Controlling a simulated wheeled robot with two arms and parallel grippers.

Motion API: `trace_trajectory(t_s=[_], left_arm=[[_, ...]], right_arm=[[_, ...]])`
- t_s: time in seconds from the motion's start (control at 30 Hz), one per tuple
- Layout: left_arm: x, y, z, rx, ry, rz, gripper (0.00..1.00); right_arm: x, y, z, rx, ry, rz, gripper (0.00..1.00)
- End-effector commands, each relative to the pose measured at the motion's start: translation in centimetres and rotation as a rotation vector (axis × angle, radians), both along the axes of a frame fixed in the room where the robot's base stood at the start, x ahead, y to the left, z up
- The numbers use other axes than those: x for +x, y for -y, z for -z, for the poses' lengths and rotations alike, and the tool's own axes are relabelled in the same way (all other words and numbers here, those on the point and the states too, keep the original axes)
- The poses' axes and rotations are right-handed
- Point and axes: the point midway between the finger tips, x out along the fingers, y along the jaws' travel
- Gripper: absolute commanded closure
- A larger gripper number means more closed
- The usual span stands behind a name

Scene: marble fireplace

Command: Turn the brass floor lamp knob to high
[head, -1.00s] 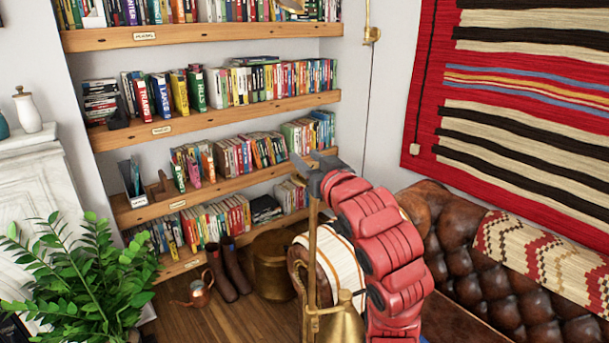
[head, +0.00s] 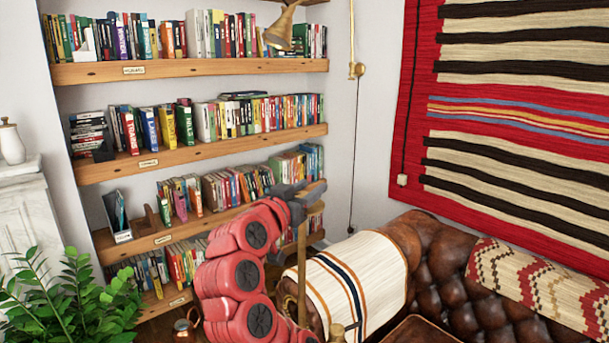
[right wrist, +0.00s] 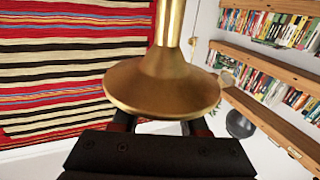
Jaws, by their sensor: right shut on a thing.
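The brass floor lamp shows as a thin upright pole (head: 302,270) at the lower middle of the head view, with a short brass crosspiece at its top. My right gripper (head: 303,194) is at that top, its dark jaws shut on a part of the lamp. I cannot tell whether that part is the knob. In the right wrist view a flared brass lamp part (right wrist: 163,85) fills the centre, close to the camera, and hides most of my fingers. The knob is not clearly visible. My left gripper is not in view.
Bookshelves (head: 195,146) fill the recess behind my arm. A leather sofa (head: 440,262) with a striped throw (head: 355,275) stands close to the right of the pole. A leafy plant (head: 65,300) is at the lower left. A red striped hanging (head: 510,105) covers the right wall.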

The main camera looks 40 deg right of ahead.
Motion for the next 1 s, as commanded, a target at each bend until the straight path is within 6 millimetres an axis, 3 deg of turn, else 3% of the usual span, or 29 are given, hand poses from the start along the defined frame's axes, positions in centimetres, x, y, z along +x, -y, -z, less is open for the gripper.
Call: trace_trajectory(t_s=[0.03, 0.5, 0.7, 1.0], left_arm=[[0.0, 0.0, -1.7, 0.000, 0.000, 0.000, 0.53], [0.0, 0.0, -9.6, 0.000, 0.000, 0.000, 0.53], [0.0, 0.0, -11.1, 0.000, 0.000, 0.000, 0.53], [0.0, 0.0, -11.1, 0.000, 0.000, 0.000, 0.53]], right_arm=[[0.1, -0.2, -0.5, 0.004, -0.013, 0.041, 1.00], [-1.2, 0.3, -0.7, 0.007, -0.010, 0.486, 1.00], [-1.8, 0.4, -0.3, 0.007, -0.009, 0.668, 1.00], [-2.4, 0.2, 0.0, 0.004, -0.001, 0.844, 1.00]])
